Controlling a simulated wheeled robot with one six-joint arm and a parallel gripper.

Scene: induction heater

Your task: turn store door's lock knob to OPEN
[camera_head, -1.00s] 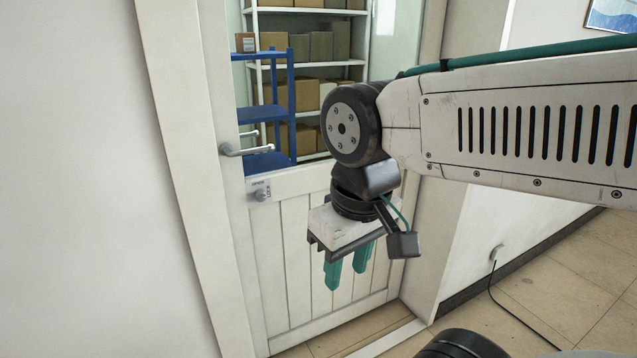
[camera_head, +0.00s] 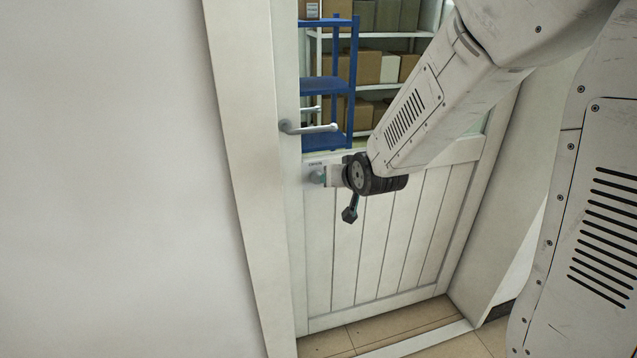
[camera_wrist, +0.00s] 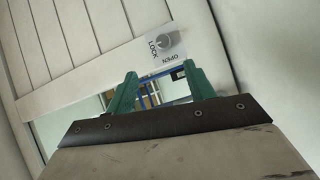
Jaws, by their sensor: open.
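The store door (camera_head: 345,250) is a white panelled door with a glass upper part, and it looks closed in its frame. Its round grey lock knob (camera_head: 317,177) sits on a small plate below the door handle (camera_head: 310,127). In the wrist view the knob (camera_wrist: 165,43) shows beside the printed words LOCK and OPEN. Which word it points to is too small to tell. My gripper (camera_head: 324,179) is close to the knob in the head view, its fingers mostly hidden. In the wrist view its green fingers (camera_wrist: 160,70) are apart and empty, with the knob just beyond their tips.
The lever handle sticks out just above the knob and my wrist. Through the glass stand a blue rack (camera_head: 325,87) and shelves with boxes (camera_head: 365,68). A white wall (camera_head: 110,180) lies to the left. The tiled floor (camera_head: 380,335) by the door is clear.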

